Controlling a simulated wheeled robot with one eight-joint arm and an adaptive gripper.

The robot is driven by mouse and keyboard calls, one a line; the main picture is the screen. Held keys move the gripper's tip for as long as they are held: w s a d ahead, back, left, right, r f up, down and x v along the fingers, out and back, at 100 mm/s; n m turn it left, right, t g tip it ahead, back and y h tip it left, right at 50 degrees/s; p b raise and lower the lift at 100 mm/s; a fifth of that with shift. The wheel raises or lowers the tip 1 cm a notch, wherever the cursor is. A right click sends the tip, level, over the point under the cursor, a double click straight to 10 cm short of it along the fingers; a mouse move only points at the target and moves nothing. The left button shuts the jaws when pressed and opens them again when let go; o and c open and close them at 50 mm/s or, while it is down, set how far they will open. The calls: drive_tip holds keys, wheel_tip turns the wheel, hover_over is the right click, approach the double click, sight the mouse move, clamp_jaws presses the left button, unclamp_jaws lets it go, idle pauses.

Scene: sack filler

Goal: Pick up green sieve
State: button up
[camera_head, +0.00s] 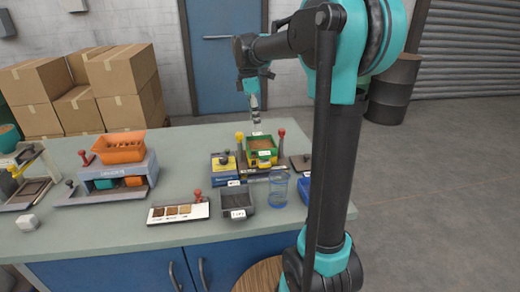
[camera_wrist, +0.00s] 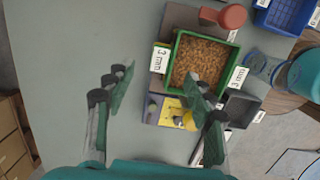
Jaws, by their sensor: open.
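My gripper (camera_head: 255,104) is above the sieve, pointing down, and holds nothing. In the wrist view my gripper (camera_wrist: 162,90) has its fingers wide apart; the right finger overlaps the sieve's lower edge, and the left finger is over bare table. Whether a finger touches the sieve cannot be told.
A dark grey tray (camera_head: 238,202) and a clear blue cup (camera_head: 278,188) are in front. A sample card (camera_head: 178,212) and an orange bin (camera_head: 120,148) lie to the left.

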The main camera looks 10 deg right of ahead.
sight(258, 135)
drive_tip(key=shift+s+d+f, duration=0.1)
drive_tip(key=shift+d+f, duration=0.05)
drive_tip(key=shift+f, duration=1.05)
drive_tip(key=shift+d+f, duration=0.15)
drive_tip(key=shift+f, duration=1)
drive_tip(key=shift+s+d+f, duration=0.1)
drive_tip(key=shift+d+f, duration=0.05)
drive_tip(key=shift+f, duration=1.05)
clamp_jaws()
